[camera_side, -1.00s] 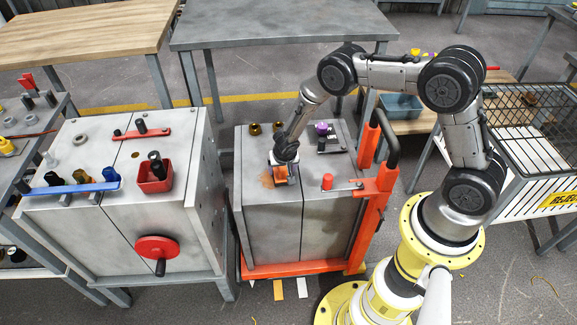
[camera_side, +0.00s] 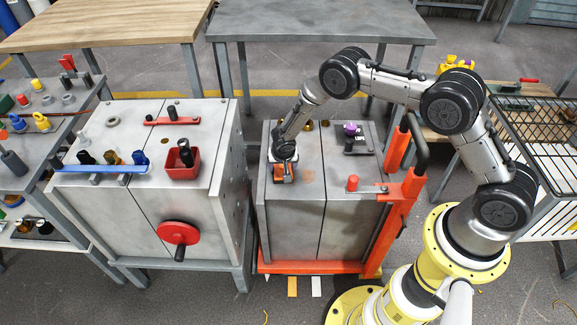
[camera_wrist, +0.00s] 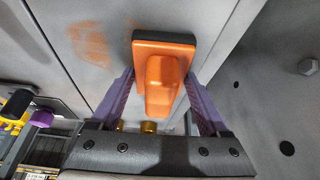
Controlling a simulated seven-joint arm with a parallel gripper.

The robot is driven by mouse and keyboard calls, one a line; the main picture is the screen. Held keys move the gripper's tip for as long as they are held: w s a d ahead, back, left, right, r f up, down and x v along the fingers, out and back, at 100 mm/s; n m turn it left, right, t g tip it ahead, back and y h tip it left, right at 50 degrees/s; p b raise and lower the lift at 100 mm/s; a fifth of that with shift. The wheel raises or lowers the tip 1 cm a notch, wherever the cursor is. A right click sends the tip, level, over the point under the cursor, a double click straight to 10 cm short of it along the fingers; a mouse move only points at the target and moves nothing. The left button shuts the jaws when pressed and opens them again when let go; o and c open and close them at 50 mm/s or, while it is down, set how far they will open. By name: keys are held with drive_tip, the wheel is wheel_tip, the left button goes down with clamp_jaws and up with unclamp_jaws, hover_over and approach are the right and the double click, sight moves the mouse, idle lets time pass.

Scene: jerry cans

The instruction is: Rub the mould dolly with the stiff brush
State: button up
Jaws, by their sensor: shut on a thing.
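The mould dolly (camera_side: 290,225) is a grey metal block, split by a seam, on an orange trolley. My gripper (camera_side: 284,160) is shut on the stiff brush (camera_side: 284,173), orange with a dark rim, over the left half of the top. In the wrist view the purple fingers of my gripper (camera_wrist: 160,95) flank the handle of the orange brush (camera_wrist: 160,80). The brush lies flat on or just above the top; contact is hidden. A faint orange-brown smudge (camera_side: 308,176) lies beside the brush, near the seam. It also shows in the wrist view (camera_wrist: 92,42).
Brass fittings (camera_side: 308,125), a purple knob (camera_side: 350,128) and a red knob (camera_side: 353,182) stand on the dolly top. The orange trolley upright (camera_side: 404,160) rises at its right. A second grey block (camera_side: 200,215) with a red handwheel (camera_side: 179,233) stands left.

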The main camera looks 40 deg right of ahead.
sight(314, 175)
drive_tip(key=shift+s+d, duration=3.6)
drive_tip(key=shift+s, duration=0.3)
drive_tip(key=shift+s+a, duration=0.5)
drive_tip(key=shift+a, duration=0.3)
drive_tip(key=shift+w+a, duration=3.65)
drive_tip(key=shift+s+d, duration=3.65)
drive_tip(key=shift+d, duration=0.05)
drive_tip(key=shift+s+d+r, duration=0.1)
drive_tip(key=shift+s+d, duration=0.05)
wheel_tip(314, 175, up, 8)
